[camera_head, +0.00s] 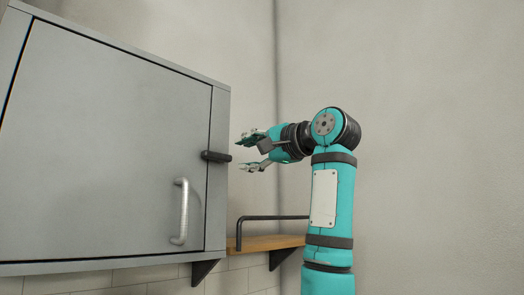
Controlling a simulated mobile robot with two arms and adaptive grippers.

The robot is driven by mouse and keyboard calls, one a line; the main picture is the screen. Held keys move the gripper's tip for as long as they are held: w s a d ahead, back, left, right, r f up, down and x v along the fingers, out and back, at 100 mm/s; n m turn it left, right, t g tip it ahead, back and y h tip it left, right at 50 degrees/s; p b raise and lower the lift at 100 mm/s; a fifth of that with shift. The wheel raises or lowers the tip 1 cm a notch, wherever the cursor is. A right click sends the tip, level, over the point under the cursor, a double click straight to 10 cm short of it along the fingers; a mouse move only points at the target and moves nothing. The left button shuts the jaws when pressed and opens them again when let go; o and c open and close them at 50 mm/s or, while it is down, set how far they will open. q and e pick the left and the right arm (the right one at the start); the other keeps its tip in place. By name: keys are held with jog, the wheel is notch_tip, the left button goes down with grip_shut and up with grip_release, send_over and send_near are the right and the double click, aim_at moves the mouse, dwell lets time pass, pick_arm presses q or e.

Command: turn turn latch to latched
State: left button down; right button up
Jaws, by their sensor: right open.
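The turn latch (216,156) is a small dark bar at the right edge of the grey cabinet door (110,140). It lies roughly level, across the gap between the door and the cabinet's side frame. The door looks shut, with a pale vertical handle (180,212) below and left of the latch. My right gripper (238,154) is open and empty, just right of the latch, its fingers pointing left toward it. I cannot tell whether a fingertip touches the latch. My left gripper is not in view.
A wooden shelf (268,243) with a dark rail (272,217) is fixed on the wall below my right gripper, right of the cabinet. Dark brackets sit underneath. The wall to the right is bare, and the space in front of the door is clear.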

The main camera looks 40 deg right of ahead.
jog(key=s, duration=0.5)
jog(key=shift+d, duration=0.15)
